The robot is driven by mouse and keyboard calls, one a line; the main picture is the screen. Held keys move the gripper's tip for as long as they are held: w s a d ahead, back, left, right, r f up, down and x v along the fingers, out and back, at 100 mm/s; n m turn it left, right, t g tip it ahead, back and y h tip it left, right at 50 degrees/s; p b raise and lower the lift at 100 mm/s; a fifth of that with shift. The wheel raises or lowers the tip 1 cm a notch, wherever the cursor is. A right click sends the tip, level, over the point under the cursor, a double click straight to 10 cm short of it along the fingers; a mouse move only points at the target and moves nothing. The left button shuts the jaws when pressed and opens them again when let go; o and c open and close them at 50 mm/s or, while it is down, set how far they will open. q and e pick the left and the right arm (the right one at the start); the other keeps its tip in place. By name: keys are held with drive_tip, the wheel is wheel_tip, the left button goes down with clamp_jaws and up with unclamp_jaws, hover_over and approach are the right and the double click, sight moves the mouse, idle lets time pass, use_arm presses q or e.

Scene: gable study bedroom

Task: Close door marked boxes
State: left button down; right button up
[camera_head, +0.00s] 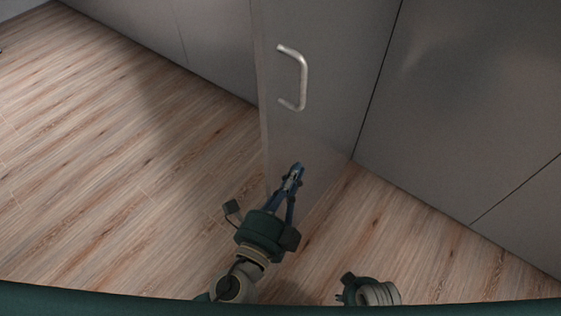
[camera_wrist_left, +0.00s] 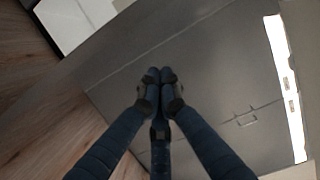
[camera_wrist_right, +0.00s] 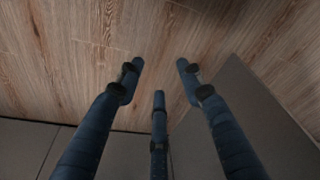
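A grey cabinet door (camera_head: 325,75) with a silver bar handle (camera_head: 303,78) stands open in the head view, its left edge jutting out over the floor. I see no readable "boxes" mark. My left gripper (camera_head: 294,174) is in front of the door's lower part, below the handle; I cannot tell if it touches the door. In the left wrist view its fingertips (camera_wrist_left: 152,76) are together with nothing visible between them. My right gripper (camera_wrist_right: 159,66) is open and empty over the floor in its wrist view; the head view shows only its wrist part at the bottom.
Grey cabinet fronts run along the back left (camera_head: 215,45) and the right (camera_head: 470,110). The wooden floor (camera_head: 110,150) is clear on the left. A small handle (camera_wrist_left: 246,119) on a grey front and a bright white strip (camera_wrist_left: 286,90) show in the left wrist view.

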sight(280, 168)
use_arm(q)
drive_tip(key=shift+w+a+f, duration=0.1)
drive_tip(key=shift+w+a, duration=0.4)
drive_tip(key=shift+a, duration=0.3)
drive_tip(key=shift+w+a, duration=0.45)
drive_tip(key=shift+a, duration=0.35)
drive_tip(key=shift+a, duration=0.1)
